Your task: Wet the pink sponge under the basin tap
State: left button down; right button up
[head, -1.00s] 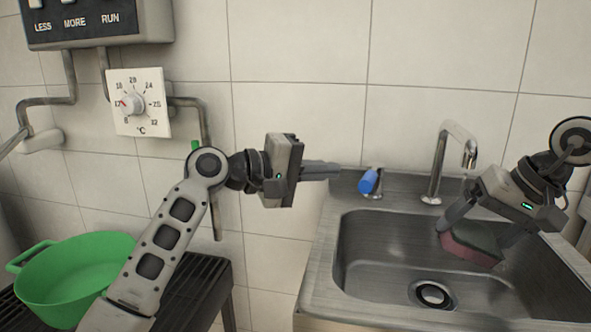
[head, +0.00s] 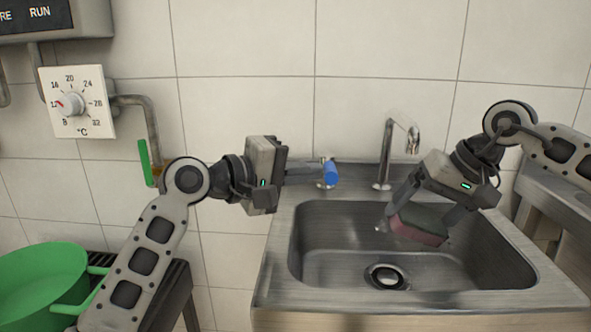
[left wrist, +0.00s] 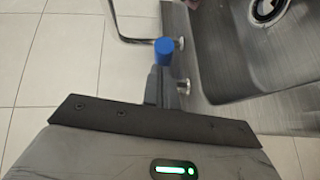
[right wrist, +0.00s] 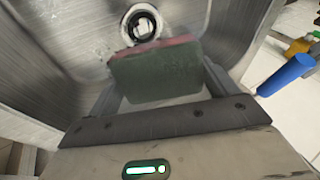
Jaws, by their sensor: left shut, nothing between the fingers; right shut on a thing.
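The pink sponge (head: 418,233) has a dark green upper layer and is held tilted inside the steel basin (head: 330,270). My right gripper (head: 420,212) is shut on it; its green face shows in the right wrist view (right wrist: 155,75). The chrome tap (head: 386,150) stands at the basin's back rim, its spout end above and slightly left of the sponge. I cannot make out a water stream. The blue tap handle (head: 331,172) is left of the spout. My left gripper (head: 314,172) is shut and empty, its fingertips at the handle; contact is unclear. The handle also shows in the left wrist view (left wrist: 164,51).
A drain (head: 386,277) sits in the basin floor. A temperature dial (head: 76,103) and a pipe with a green lever (head: 146,163) are on the tiled wall.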

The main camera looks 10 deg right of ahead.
pick_arm(q)
jog(key=shift+s+d, duration=0.15)
pick_arm(e)
jog(key=shift+d, duration=0.1)
pick_arm(q)
jog(key=w+v, duration=0.1)
jog(key=v, duration=1.2)
jog(key=shift+a+r, duration=0.25)
jog(key=shift+a, duration=0.05)
notch_tip(320, 180, down, 3)
jog(key=b, duration=0.2)
jog(key=shift+r+b, duration=0.2)
jog(key=shift+b, duration=0.1)
pick_arm(e)
jog(key=s+d, duration=0.5)
jog(key=shift+s+d, duration=0.3)
jog(key=shift+d, duration=0.05)
dwell(0.5)
